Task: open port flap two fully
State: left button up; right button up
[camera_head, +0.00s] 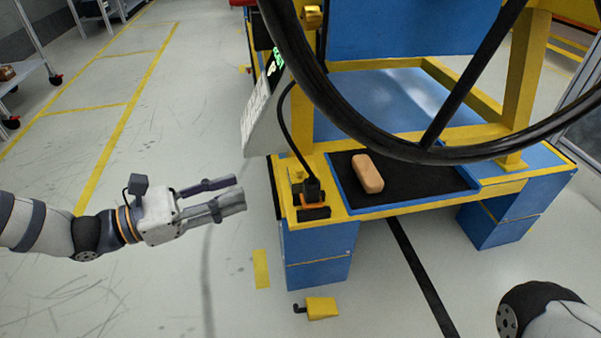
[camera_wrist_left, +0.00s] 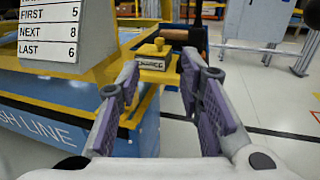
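My left gripper (camera_head: 242,192) is open and empty, left of the yellow and blue workbench. In the left wrist view its two purple-padded fingers (camera_wrist_left: 160,85) stand apart with nothing between them. Beyond them is a small yellow block with a lettered plate (camera_wrist_left: 152,57). In the head view a black connector on a cable (camera_head: 311,188) stands at the bench's left end, above an orange and black fitting (camera_head: 313,211). I cannot make out any flap marked two, or whether one is open. My right gripper is out of view; only part of my right arm shows at bottom right.
A tan block (camera_head: 367,173) lies on the dark mat. A yellow piece (camera_head: 321,308) lies on the floor. Floor around my left gripper is clear.

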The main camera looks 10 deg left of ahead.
aim_at(295, 170)
pick_arm(q)
jog(key=b+x, duration=0.2)
jog(key=x, duration=0.9)
jog(key=shift+w+d, duration=0.25)
jog(key=shift+d, duration=0.1)
jog(key=shift+c, duration=0.4)
jog(key=shift+r, duration=0.1)
grip_shut()
